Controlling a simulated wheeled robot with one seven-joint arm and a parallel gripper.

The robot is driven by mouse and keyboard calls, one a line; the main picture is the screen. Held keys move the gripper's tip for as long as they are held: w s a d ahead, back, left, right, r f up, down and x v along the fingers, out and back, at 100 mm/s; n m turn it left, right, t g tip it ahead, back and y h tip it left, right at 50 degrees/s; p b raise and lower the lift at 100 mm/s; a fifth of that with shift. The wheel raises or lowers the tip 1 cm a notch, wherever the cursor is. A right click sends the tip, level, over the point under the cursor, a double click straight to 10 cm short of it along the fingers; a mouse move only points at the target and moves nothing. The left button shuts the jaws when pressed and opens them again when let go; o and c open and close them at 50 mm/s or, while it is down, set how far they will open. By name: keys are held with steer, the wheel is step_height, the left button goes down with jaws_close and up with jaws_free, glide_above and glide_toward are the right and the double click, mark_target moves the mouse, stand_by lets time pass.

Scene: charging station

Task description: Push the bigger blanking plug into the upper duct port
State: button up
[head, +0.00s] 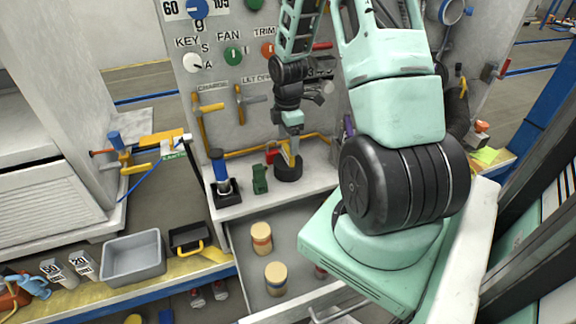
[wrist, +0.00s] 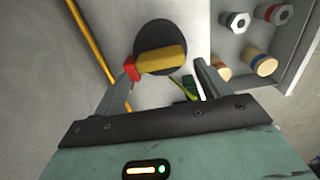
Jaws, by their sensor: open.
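Two cream cylinders with coloured bands, which look like plugs, stand in the open drawer: one farther back (head: 261,232), one nearer (head: 276,274). In the wrist view, one cream cylinder (wrist: 263,64) has a blue band; another is partly behind my right finger. I cannot tell for certain which plug is bigger. My gripper (wrist: 165,66) is open over the shelf, away from the drawer. A yellow piece on a round black base (wrist: 152,35) shows beyond and between its fingertips; I see no contact. No duct port can be made out clearly.
The drawer (wrist: 243,45) also holds two hex-faced pieces with blue (wrist: 234,21) and red (wrist: 275,14) rings. A red block (head: 271,156) and green block (head: 260,180) are near the black base. A grey bin (head: 133,257) stands left. A panel with knobs rises behind.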

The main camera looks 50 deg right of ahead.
mark_target(288, 149)
step_height(288, 149, down, 5)
steer(key=shift+f, duration=0.1)
stand_by(0.3)
steer(key=c, duration=1.2)
steer(key=shift+r+p, duration=0.55)
steer(key=shift+r, duration=8.55)
